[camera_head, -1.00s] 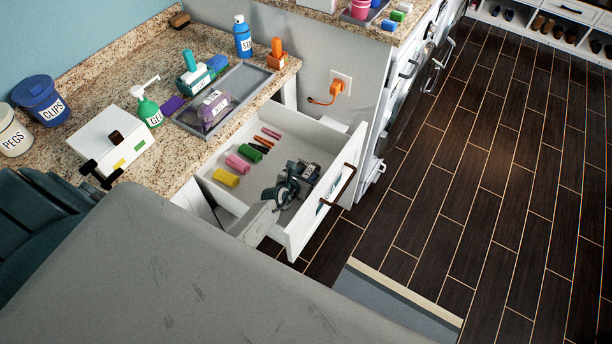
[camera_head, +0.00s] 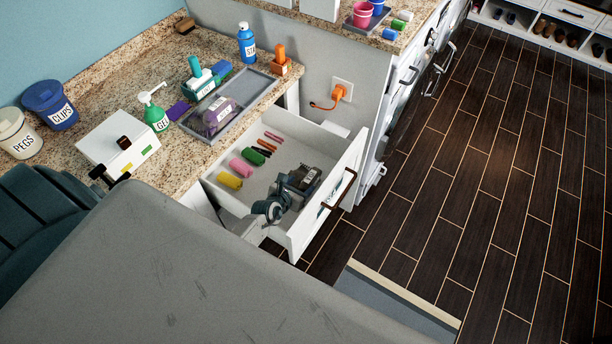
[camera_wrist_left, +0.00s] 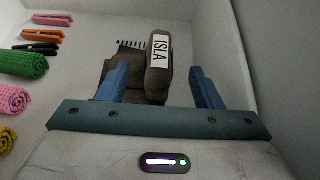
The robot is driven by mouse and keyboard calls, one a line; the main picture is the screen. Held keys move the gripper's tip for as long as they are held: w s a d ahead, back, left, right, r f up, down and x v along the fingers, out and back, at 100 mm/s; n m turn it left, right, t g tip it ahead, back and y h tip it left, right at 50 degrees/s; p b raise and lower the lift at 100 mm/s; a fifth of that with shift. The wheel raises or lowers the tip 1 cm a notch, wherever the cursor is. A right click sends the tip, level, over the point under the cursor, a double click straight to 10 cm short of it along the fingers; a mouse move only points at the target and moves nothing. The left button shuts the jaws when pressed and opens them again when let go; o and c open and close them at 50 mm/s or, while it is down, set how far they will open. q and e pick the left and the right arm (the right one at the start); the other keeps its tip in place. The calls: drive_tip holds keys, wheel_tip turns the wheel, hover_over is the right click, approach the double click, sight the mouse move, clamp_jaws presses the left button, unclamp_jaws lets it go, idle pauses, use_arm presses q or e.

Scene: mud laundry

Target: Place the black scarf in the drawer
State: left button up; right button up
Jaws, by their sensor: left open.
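The open white drawer (camera_head: 292,150) holds the black scarf (camera_head: 305,178), a dark folded bundle near the drawer front. In the left wrist view, the scarf (camera_wrist_left: 158,65) shows a white label reading ISLA and a fringe at its left. My left gripper (camera_head: 283,196) is low inside the drawer, its jaws open. The blue fingers stand on either side of the scarf's near end, with a gap at the right finger; contact at the left finger is unclear. My right gripper is out of view.
Yellow (camera_head: 229,180), pink (camera_head: 241,167) and green (camera_head: 253,156) rolls and several thin items lie along the drawer's left side. The granite counter (camera_head: 95,92) carries a tray (camera_head: 262,83), bottles and a white box (camera_head: 118,143). The floor at right is clear.

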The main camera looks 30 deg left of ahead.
use_arm(q)
drive_tip(key=p+v, duration=0.1)
drive_tip(key=v, duration=0.5)
idle(0.5)
idle(0.6)
